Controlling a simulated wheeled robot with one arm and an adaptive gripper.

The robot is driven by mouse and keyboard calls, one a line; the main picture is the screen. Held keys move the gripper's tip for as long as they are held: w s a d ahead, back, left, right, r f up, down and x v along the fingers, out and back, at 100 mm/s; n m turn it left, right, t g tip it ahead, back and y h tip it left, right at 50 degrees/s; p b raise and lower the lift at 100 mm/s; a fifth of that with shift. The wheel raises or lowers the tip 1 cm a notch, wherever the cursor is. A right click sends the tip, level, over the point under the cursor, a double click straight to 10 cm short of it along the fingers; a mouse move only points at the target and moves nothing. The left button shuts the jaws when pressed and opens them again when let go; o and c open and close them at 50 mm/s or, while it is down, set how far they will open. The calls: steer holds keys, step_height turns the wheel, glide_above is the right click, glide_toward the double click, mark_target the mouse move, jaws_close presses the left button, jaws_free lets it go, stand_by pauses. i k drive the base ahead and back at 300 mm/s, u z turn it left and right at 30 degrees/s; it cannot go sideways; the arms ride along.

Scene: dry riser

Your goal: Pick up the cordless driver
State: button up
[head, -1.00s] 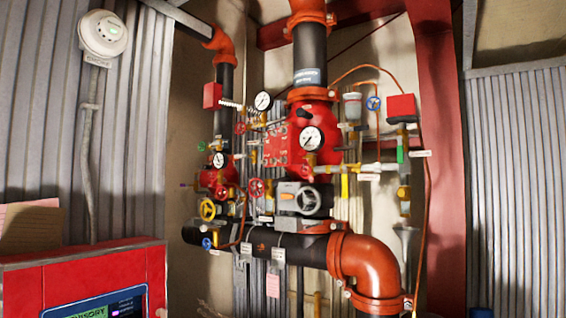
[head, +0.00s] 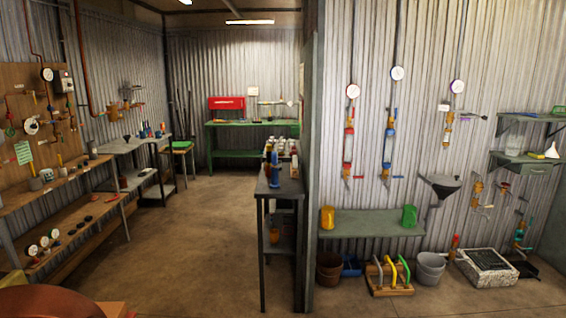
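I cannot pick out a cordless driver for sure in the head view. A blue and dark upright object (head: 274,172) stands on the narrow dark table (head: 283,188) in the middle, too small to name. Small coloured items (head: 148,132) stand on the grey bench (head: 122,146) at the left, also too small to tell. My gripper is not in view.
A green workbench (head: 240,125) with a red box (head: 227,103) stands at the back wall. A pegboard bench (head: 62,180) lines the left. A wall shelf (head: 365,225), buckets (head: 431,268) and a handled rack (head: 388,285) are at right. The brown floor (head: 190,240) between the benches is clear.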

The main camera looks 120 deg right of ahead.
mark_target(268, 147)
steer(key=z, duration=4.55)
steer(key=i, duration=3.25)
steer(key=u, duration=2.8)
